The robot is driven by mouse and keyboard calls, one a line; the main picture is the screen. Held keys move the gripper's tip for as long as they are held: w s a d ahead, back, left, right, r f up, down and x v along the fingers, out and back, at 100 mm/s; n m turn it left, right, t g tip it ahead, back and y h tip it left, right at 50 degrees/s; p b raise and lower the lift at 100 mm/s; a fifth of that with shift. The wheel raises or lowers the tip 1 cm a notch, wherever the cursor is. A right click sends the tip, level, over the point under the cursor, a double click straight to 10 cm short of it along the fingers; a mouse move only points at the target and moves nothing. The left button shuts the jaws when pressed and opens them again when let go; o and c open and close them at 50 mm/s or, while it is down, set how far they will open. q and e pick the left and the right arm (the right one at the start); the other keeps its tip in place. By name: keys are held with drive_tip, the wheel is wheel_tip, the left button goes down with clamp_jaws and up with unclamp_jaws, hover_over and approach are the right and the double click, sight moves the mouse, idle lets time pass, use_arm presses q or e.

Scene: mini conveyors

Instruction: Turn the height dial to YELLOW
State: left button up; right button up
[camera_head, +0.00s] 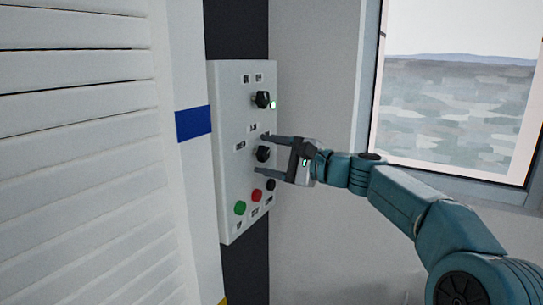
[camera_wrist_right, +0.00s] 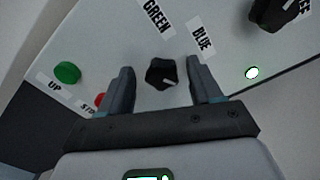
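A white control panel (camera_head: 232,190) on the wall carries two black dials. The lower dial (camera_head: 262,153) has small labels around it. In the right wrist view the dial (camera_wrist_right: 160,76) shows a pale pointer mark toward its lower right, with GREEN (camera_wrist_right: 157,18) and BLUE (camera_wrist_right: 201,38) labels near it. No YELLOW label can be read. My right gripper (camera_head: 261,155) is open, with one finger above and one below the lower dial. In the wrist view its fingers (camera_wrist_right: 162,71) stand either side of the dial, with gaps on both sides. My left gripper is out of view.
The upper dial (camera_head: 262,99) sits beside a lit green lamp (camera_head: 274,105). Green (camera_head: 240,208), red (camera_head: 257,196) and black (camera_head: 270,185) buttons lie below the lower dial. A window (camera_head: 455,110) is at the right, white slats (camera_head: 80,150) at the left.

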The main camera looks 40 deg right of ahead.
drive_tip(key=shift+s+d, duration=0.25)
drive_tip(key=shift+s, duration=0.2)
drive_tip(key=b+v, duration=0.3)
drive_tip(key=v, duration=1.2)
drive_tip(key=shift+s, duration=0.2)
